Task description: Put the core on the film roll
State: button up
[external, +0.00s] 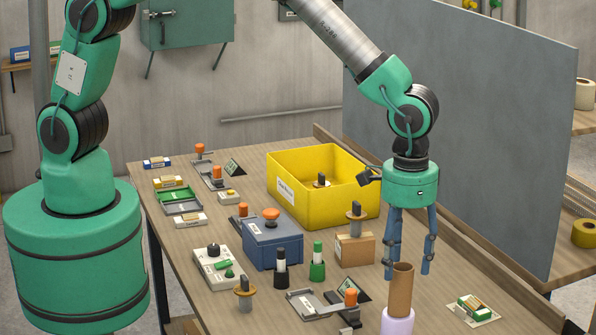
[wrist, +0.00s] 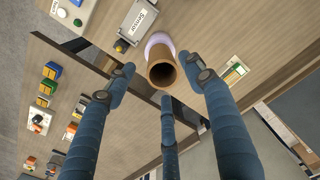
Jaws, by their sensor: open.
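The core, a brown cardboard tube (external: 402,292), stands upright at the front right of the table. Its lower end meets the lilac film roll (external: 397,322), which the picture's bottom edge cuts off. I cannot tell whether the core sits inside the roll or on top of it. In the wrist view the core's open end (wrist: 161,72) faces me, with the lilac roll (wrist: 158,40) behind it. My gripper (external: 408,268) is open and points down over the core. Its blue fingers are spread around the core's upper end, apparently apart from it, also in the wrist view (wrist: 166,84).
A yellow bin (external: 345,197), a blue box (external: 272,246), a cardboard box (external: 355,250) and several small stamps and tools stand on the table left of my gripper. A small card-like pack (external: 474,309) lies right of the core. A grey panel (external: 470,130) rises behind.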

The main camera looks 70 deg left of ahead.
jog(key=shift+r, duration=2.8)
jog(key=shift+a+r, duration=0.1)
jog(key=shift+r, duration=0.05)
jog(key=s+a+r+t+h, duration=0.1)
jog(key=s+a+r, duration=0.1)
jog(key=a+r, duration=1.05)
jog(key=s+a+r+t, duration=0.2)
jog(key=a+r, duration=0.8)
jog(key=a, duration=0.5)
jog(key=s+a+r+n+t+y, duration=0.1)
jog(key=s+a+r+t, duration=0.1)
jog(key=s+a, duration=1.8)
jog(key=shift+s+a+r+n+t, duration=0.15)
jog(key=shift+s+r+n+t, duration=0.2)
jog(key=shift+r, duration=0.5)
